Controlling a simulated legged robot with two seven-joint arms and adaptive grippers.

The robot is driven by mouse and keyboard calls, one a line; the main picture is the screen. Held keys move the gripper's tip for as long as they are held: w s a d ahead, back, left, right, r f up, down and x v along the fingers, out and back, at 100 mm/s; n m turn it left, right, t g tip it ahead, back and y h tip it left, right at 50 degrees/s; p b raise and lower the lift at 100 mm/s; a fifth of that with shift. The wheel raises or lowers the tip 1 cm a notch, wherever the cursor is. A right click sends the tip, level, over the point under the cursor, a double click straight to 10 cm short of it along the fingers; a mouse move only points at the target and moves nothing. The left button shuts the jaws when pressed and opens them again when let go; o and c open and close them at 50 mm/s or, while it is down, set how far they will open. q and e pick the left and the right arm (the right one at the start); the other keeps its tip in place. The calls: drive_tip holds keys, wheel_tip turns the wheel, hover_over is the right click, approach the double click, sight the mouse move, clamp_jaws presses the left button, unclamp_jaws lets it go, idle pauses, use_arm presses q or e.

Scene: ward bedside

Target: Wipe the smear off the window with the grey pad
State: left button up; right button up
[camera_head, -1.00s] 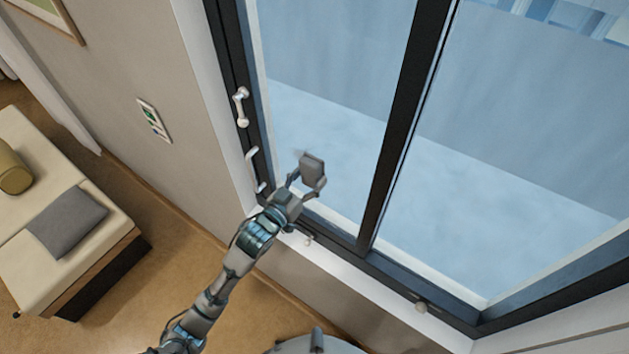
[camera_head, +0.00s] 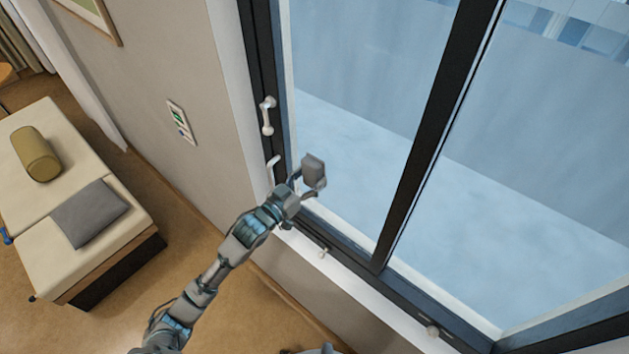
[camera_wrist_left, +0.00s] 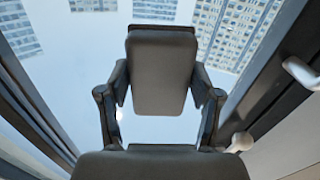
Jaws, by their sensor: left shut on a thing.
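My left gripper (camera_head: 307,186) is shut on the grey pad (camera_head: 314,168), in front of the lower left part of the left window pane (camera_head: 365,60). In the left wrist view the pad (camera_wrist_left: 164,72) stands upright between the two fingers, with the glass behind it. I cannot tell whether the pad touches the glass. A small pale spot shows beside the left finger in the wrist view, but I cannot tell if it is the smear. No clear smear shows in the head view; the pad and gripper hide part of the pane. My right gripper is out of view.
A dark mullion (camera_head: 435,120) divides the window. White handles (camera_head: 267,115) stick out from the left frame beside my gripper, and small knobs (camera_head: 433,331) sit along the sill. A cream bench (camera_head: 50,262) with a grey cushion (camera_head: 90,213) and an olive bolster (camera_head: 36,154) stands left.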

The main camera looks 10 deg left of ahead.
sight(302, 167)
use_arm(q)
drive_tip(key=shift+w+a, duration=0.6)
drive_tip(key=shift+a, duration=0.35)
drive_tip(key=shift+r, duration=1.5)
drive_tip(key=shift+s+d, duration=1.3)
drive_tip(key=shift+d, duration=0.65)
drive_tip(key=shift+s+d, duration=1.3)
drive_tip(key=shift+d, duration=0.65)
drive_tip(key=shift+s+d, duration=1.3)
drive_tip(key=shift+d, duration=0.65)
drive_tip(key=shift+w+a, duration=1.3)
drive_tip(key=shift+a, duration=0.65)
drive_tip(key=shift+w+a, duration=1.35)
drive_tip(key=shift+a, duration=0.6)
drive_tip(key=shift+w+a, duration=1.3)
drive_tip(key=shift+a, duration=0.65)
drive_tip(key=shift+s+a+f, duration=0.15)
drive_tip(key=shift+s+a, duration=0.15)
drive_tip(key=shift+s, duration=0.2)
drive_tip(key=shift+v, duration=2.4)
